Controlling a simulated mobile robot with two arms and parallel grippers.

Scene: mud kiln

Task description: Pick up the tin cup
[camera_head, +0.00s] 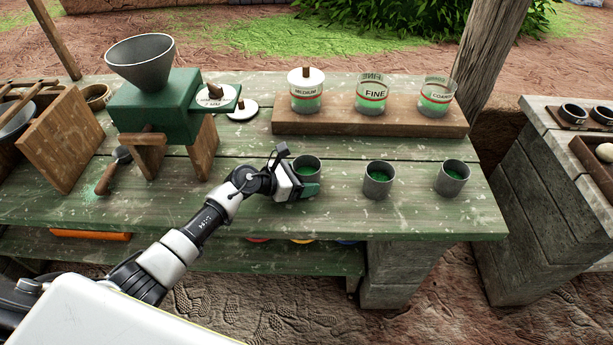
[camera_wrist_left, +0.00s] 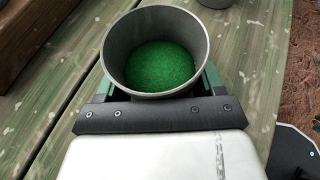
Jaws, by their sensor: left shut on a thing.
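A grey tin cup (camera_head: 307,164) with green powder inside stands at the left of a row on the green plank table (camera_head: 240,196). My left gripper (camera_head: 305,187) is shut on this cup, reaching it from the front. In the left wrist view the cup (camera_wrist_left: 155,45) sits between the fingers, with its round rim and green contents showing. Whether its base touches the table is hidden. Two more tin cups with green contents stand to the right, a middle one (camera_head: 378,180) and a right one (camera_head: 452,178). My right gripper does not show.
A wooden board (camera_head: 390,124) behind the cups holds jars marked MEDIUM (camera_head: 306,94), FINE (camera_head: 371,94) and COARSE (camera_head: 436,97). A green mill with a grey funnel (camera_head: 140,62) stands at the left, a trowel (camera_head: 107,178) beside it. A wooden post (camera_head: 487,50) rises at the back right.

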